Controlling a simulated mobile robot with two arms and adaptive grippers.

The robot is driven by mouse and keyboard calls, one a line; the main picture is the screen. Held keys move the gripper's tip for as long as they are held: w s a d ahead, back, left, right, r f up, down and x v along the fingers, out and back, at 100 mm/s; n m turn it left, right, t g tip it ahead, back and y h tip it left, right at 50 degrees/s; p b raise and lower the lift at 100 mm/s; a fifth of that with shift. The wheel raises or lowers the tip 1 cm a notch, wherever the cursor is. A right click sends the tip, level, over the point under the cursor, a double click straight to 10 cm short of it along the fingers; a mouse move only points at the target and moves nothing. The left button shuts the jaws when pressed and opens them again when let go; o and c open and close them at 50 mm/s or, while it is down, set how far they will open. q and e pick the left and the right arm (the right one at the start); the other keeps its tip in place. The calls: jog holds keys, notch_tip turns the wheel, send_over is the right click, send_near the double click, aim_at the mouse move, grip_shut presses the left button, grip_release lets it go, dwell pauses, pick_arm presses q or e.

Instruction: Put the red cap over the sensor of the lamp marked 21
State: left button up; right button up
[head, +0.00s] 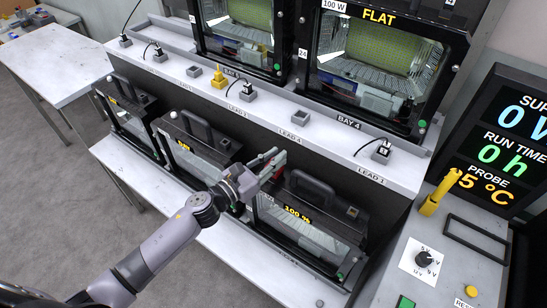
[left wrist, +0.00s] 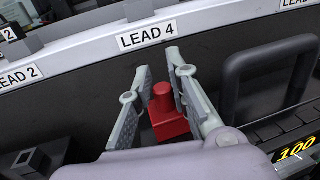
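The red cap (left wrist: 168,115), a square base with a round knob on top, shows between the two fingers of my left gripper (left wrist: 158,62) in the left wrist view. A dark gap shows beside the left finger; I cannot tell whether the fingers press on the cap. In the head view my left gripper (head: 276,156) is above the front row, near the housing marked 100 W (head: 305,222), and mostly hides the cap (head: 279,173). I cannot read the number 21 on any lamp, and no sensor is clear. My right gripper is not in view.
Other front housings (head: 198,140) with raised handles stand to the left. The ledge (head: 335,140) behind has lead labels, black plugs (head: 248,92) and a yellow piece (head: 219,78). Lamps (head: 375,60) stand at the back. A control panel (head: 400,295) with a yellow probe (head: 437,195) is right.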

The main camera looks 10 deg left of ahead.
pick_arm(q)
jog(key=o, duration=0.3)
jog(key=shift+o, duration=0.2)
jog(key=shift+r+p, duration=0.55)
jog(key=shift+s+a+r, duration=0.15)
jog(key=shift+s, duration=0.05)
jog(key=b+v, duration=0.3)
jog(key=v, duration=0.8)
jog(key=shift+s+a+b, duration=0.2)
jog(key=shift+s+b, duration=0.05)
jog(key=shift+b, duration=0.1)
